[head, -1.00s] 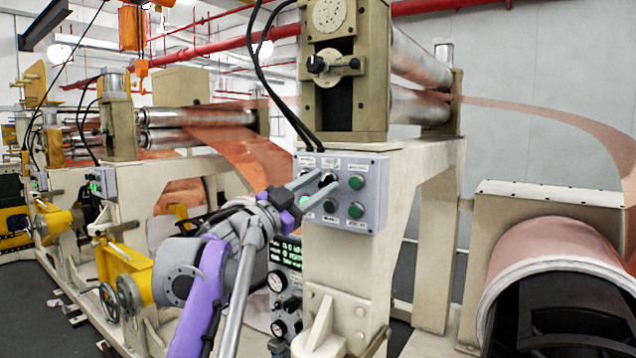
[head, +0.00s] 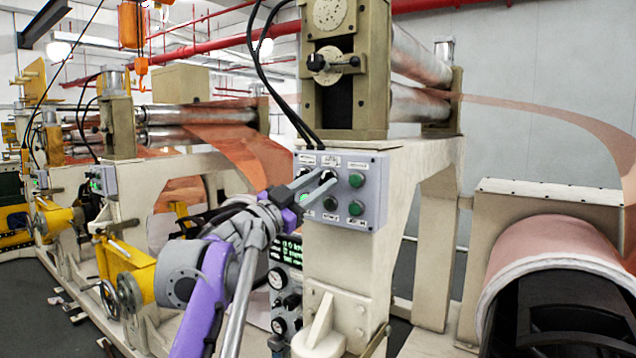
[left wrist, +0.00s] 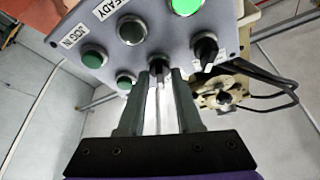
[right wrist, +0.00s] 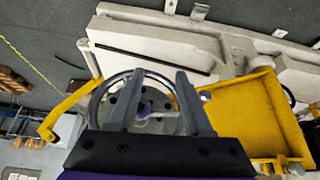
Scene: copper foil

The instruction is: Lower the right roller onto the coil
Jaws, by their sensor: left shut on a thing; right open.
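The grey control panel (head: 376,200) sits on the cream stand below the right rollers. My left gripper (head: 327,180) reaches the panel's top middle black knob. In the left wrist view my gripper (left wrist: 159,82) is shut on that knob (left wrist: 158,67). A second black knob (left wrist: 206,48) is beside it, untouched. The upper right roller (head: 420,58) is above the lower roller (head: 420,106), with copper foil (head: 540,110) coming from between them. The copper coil (head: 555,245) is at the right. My right gripper (right wrist: 158,95) is open and empty in front of a handwheel (right wrist: 150,125).
A yellow bracket (right wrist: 240,115) stands by the handwheel. Further rollers (head: 200,117) are at the left. Black cables (head: 280,110) hang above the panel.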

